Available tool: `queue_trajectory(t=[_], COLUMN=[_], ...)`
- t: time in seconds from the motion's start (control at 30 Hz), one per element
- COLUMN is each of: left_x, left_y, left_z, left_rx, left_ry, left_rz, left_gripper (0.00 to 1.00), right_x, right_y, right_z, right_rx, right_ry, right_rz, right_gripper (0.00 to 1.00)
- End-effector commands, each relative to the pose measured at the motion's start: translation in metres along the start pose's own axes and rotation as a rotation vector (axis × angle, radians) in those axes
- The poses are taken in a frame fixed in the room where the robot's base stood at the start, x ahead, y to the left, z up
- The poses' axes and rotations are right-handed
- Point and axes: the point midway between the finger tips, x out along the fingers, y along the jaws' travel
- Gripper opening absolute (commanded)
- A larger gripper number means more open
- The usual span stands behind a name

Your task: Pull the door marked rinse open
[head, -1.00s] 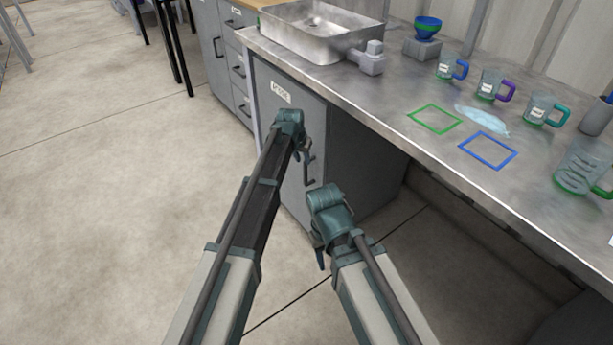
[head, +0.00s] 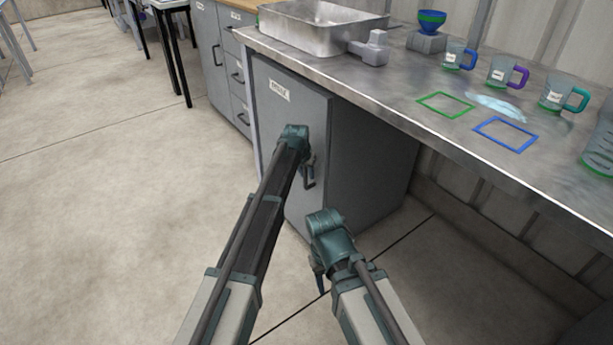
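The grey cabinet door (head: 283,110) under the steel counter bears a white label (head: 279,90), too small to read surely but consistent with rinse. The door looks flush with its cabinet. Its dark upright handle (head: 310,176) is near the door's right edge. My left gripper (head: 306,160) is at the top of this handle, mostly hidden behind its own wrist. I cannot tell whether its fingers are around the handle or beside it. My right gripper (head: 318,272) hangs low in front of the cabinet, apart from the door, fingers downward and partly hidden.
The steel counter (head: 400,115) overhangs the cabinet. It bears a sink (head: 315,35), several mugs, a green square outline (head: 446,105) and a blue one (head: 506,134). Drawers (head: 238,75) stand to the left. The floor (head: 110,210) at left is clear; a black-legged table (head: 172,45) stands farther back.

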Motion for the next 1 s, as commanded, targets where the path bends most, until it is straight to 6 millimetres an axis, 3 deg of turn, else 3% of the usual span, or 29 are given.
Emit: queue_trajectory(t=[0.07,0.23,1.0], left_x=[-0.0004,-0.0004,-0.0003], left_y=[0.0001,0.0,0.0001], left_z=[0.0,0.0,0.0001], left_rx=[0.0,0.0,-0.001], left_ry=[0.0,0.0,0.0], left_rz=[0.0,0.0,0.001], left_gripper=[0.28,0.0,0.0], right_x=[-0.0004,-0.0003,-0.0003], right_y=[0.0,0.0,0.0], right_z=[0.0,0.0001,0.0001], right_rx=[0.0,0.0,0.0], right_ry=[0.0,0.0,0.0], right_rz=[0.0,0.0,0.0], right_gripper=[0.5,0.5,0.5])
